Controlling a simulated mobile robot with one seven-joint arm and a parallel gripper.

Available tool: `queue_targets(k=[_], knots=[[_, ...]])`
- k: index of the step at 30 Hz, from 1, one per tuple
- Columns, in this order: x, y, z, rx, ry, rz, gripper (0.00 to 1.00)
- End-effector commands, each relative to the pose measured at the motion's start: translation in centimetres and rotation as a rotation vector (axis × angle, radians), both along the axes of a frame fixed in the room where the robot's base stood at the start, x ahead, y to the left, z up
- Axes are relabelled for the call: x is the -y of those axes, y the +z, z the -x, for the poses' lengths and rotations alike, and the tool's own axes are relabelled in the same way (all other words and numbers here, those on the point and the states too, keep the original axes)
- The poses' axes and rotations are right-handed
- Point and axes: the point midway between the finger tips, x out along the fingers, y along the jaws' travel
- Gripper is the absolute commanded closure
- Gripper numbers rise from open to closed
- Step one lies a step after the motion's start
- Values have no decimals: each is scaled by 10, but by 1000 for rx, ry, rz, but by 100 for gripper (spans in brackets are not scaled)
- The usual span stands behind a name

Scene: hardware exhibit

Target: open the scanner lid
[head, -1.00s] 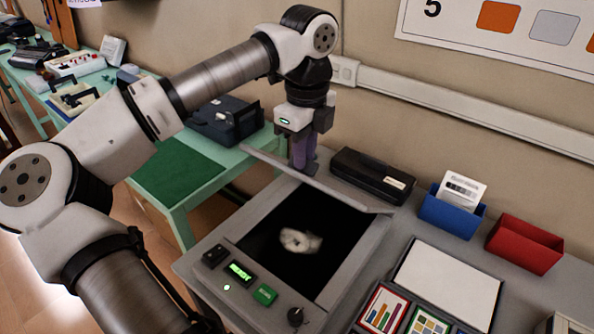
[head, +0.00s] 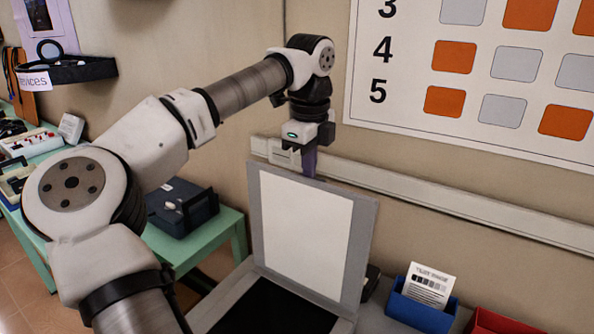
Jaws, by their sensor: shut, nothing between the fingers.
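The scanner lid (head: 257,215) stands raised and roughly upright, a grey frame around a white underside that faces me. Below its lower edge is the scanner's dark glass bed (head: 275,312), only partly in view. My gripper (head: 309,165) is at the middle of the lid's top edge, pointing down. Its purple fingers are shut with nothing between them. The fingertips seem to go behind the top edge; I cannot tell whether they touch the lid. The scanner's front controls are out of view.
A blue bin (head: 422,315) holding a printed card (head: 429,285) and a red bin (head: 492,322) stand right of the scanner. The wall with a pale rail (head: 440,202) is close behind the lid. A dark case (head: 180,213) sits on the green table at left.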

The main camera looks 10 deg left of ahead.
Motion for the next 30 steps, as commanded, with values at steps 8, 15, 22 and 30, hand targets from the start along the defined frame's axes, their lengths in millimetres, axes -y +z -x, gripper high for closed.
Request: queue_targets(k=[8,15,22,30], knots=[[7,-9,-8,-12,-9,7,69],[12,-8,-23,-11,-7,5,69],[18,-7,-39,-12,-6,6,69],[24,-8,-57,-7,-6,4,69]])
